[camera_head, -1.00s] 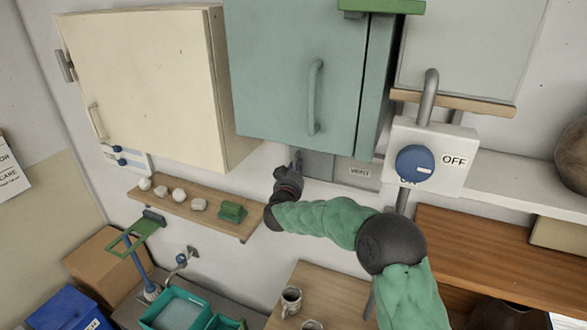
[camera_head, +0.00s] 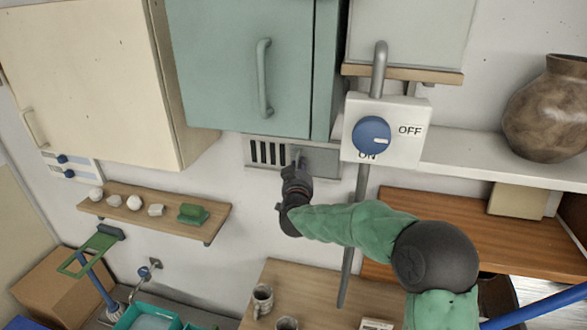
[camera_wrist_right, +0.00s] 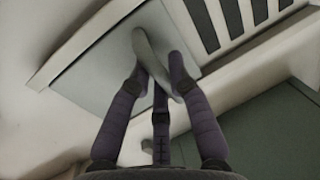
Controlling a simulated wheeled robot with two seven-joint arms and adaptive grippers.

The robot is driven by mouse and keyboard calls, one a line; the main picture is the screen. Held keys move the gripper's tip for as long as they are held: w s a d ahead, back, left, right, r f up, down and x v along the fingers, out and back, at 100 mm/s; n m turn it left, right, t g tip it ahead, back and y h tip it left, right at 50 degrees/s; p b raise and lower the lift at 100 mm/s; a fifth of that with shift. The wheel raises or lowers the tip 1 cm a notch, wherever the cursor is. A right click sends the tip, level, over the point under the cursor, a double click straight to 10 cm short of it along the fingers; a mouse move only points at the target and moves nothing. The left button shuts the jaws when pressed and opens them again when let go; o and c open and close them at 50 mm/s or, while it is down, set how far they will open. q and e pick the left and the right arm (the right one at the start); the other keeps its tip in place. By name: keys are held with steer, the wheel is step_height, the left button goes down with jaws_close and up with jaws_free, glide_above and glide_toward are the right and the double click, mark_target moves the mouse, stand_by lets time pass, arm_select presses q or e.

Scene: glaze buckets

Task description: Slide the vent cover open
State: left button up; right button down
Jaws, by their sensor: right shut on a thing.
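The vent (camera_head: 268,152) is set in the wall below the teal cabinet, and several dark slots show at its left. Its grey sliding cover (camera_head: 322,162) stands to the right of the slots. My right gripper (camera_head: 297,168) is at the cover's left part, shut on its handle. In the wrist view the right gripper (camera_wrist_right: 157,82) has its fingers closed around the grey handle (camera_wrist_right: 146,48) on the flat cover (camera_wrist_right: 105,78). The open slots (camera_wrist_right: 225,22) show beside the cover there. My left gripper is not in view.
The teal cabinet (camera_head: 240,65) hangs just above the vent. A switch box (camera_head: 410,112) with a blue knob is close to its right. A small shelf (camera_head: 150,207) with stones and a green block is at lower left. Mugs (camera_head: 262,298) stand on the table below.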

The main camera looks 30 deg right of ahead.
steer(key=shift+s+d, duration=0.1)
steer(key=shift+d, duration=0.05)
steer(key=c, duration=1.4)
jaws_free()
steer(key=shift+o, duration=1.4)
steer(key=shift+s+d, duration=0.1)
steer(key=shift+s, duration=0.05)
steer(key=v, duration=1.2)
